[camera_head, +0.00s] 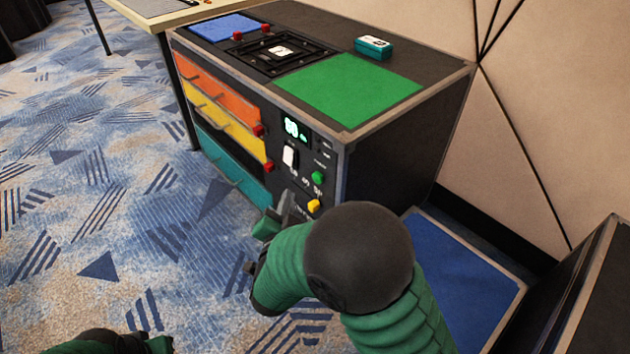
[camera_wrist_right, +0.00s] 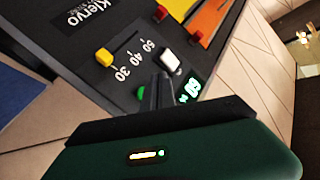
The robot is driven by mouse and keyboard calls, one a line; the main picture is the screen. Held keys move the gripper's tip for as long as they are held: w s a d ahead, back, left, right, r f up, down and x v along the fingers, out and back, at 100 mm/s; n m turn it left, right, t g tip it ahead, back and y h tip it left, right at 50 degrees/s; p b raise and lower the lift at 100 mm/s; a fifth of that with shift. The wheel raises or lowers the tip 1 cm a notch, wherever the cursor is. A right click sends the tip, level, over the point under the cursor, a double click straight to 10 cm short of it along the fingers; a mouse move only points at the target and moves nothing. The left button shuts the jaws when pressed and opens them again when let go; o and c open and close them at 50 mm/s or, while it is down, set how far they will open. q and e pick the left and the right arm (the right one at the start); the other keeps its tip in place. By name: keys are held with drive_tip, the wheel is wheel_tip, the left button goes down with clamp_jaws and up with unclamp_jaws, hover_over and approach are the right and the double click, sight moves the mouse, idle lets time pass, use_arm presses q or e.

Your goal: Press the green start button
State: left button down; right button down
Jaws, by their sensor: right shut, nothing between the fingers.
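The green start button (camera_head: 318,177) is on the dark control panel at the right end of the cabinet front. In the wrist view the green button (camera_wrist_right: 141,92) shows just left of my fingers, partly covered by them. My right gripper (camera_head: 288,207) is shut and empty, low in front of the panel, below and left of the button in the head view. In the wrist view its closed fingers (camera_wrist_right: 161,88) point towards the panel; I cannot tell whether they touch it. Only a bit of my left arm shows at the bottom edge; its fingers are out of sight.
Beside the button are a yellow slider knob (camera_head: 314,206), a white switch (camera_head: 290,157) and a lit display (camera_head: 296,129). Coloured drawers (camera_head: 225,118) with handles are left of the panel. A blue-topped surface (camera_head: 460,275) lies right. Carpet in front is clear.

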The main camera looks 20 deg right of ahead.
drive_tip(key=shift+w+d+b, duration=0.1)
drive_tip(key=shift+w+d, duration=0.2)
drive_tip(key=shift+d, duration=0.5)
drive_tip(key=shift+w+d+b, duration=0.1)
drive_tip(key=shift+w+d, duration=0.15)
drive_tip(key=shift+d, duration=0.6)
drive_tip(key=shift+w+d+b, duration=0.1)
drive_tip(key=shift+w+d, duration=0.2)
drive_tip(key=shift+d, duration=0.5)
drive_tip(key=shift+d, duration=0.1)
drive_tip(key=shift+w+d, duration=0.15)
drive_tip(key=shift+d, duration=0.15)
drive_tip(key=shift+w+d+r, duration=0.1)
drive_tip(key=shift+w+d, duration=0.1)
drive_tip(key=shift+d, duration=0.35)
idle(0.6)
drive_tip(key=shift+a, duration=0.1)
drive_tip(key=shift+s+a, duration=0.4)
drive_tip(key=shift+a, duration=0.4)
drive_tip(key=shift+s+a+p, duration=0.2)
drive_tip(key=shift+s+a, duration=0.1)
drive_tip(key=shift+a, duration=0.5)
drive_tip(key=shift+s+a+p, duration=0.2)
drive_tip(key=shift+s+a, duration=0.05)
drive_tip(key=shift+a, duration=0.55)
drive_tip(key=shift+s+a+p, duration=0.2)
drive_tip(key=shift+s+a, duration=0.1)
drive_tip(key=shift+a, duration=0.5)
